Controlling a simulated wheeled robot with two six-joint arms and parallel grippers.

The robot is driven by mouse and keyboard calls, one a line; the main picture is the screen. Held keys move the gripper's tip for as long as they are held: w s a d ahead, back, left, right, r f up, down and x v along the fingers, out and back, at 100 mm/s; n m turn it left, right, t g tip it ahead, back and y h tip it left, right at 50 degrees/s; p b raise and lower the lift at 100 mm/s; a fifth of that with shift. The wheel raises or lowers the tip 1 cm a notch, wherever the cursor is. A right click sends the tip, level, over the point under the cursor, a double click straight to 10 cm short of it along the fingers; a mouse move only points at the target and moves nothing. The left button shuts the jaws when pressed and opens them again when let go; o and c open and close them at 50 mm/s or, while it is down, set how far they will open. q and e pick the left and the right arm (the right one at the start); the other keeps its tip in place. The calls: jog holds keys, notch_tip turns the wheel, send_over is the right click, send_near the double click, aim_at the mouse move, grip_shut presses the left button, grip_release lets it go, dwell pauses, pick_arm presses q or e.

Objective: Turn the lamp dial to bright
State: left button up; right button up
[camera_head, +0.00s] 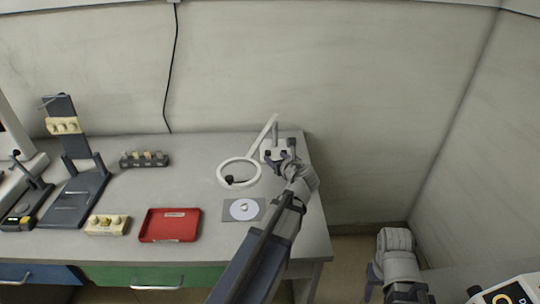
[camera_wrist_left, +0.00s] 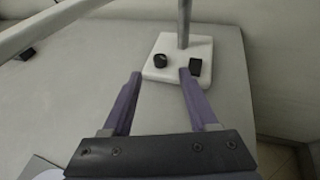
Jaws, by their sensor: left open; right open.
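The ring lamp's white head (camera_head: 239,184) stands over the bench, on an arm that runs up and right to a post. Its white base (camera_head: 267,147) is at the bench's right end. In the left wrist view, the base (camera_wrist_left: 178,47) carries a round black dial (camera_wrist_left: 160,61) on the left and a black block (camera_wrist_left: 195,67) on the right. My left gripper (camera_head: 284,158) is open and empty at the base. The dial's setting is unreadable. My right gripper (camera_head: 374,279) is low at the right, its fingers partly hidden.
A grey mat (camera_head: 230,215) with a white disc lies in front of the lamp. A red tray (camera_head: 170,226), a cream block (camera_head: 107,225), a dark rack (camera_head: 145,160) and a dark stand (camera_head: 75,197) stand further left. The bench's right edge is near the lamp base.

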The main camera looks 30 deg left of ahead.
aim_at(268, 152)
pick_arm(q)
jog(key=b+x, duration=0.2)
jog(key=x, duration=0.3)
jog(key=shift+w+a+f, duration=0.1)
jog(key=shift+f, duration=0.1)
jog(key=shift+w+a+f, duration=0.15)
jog(key=shift+w+a, duration=0.15)
jog(key=shift+a, duration=0.15)
jog(key=shift+c, duration=0.2)
grip_shut()
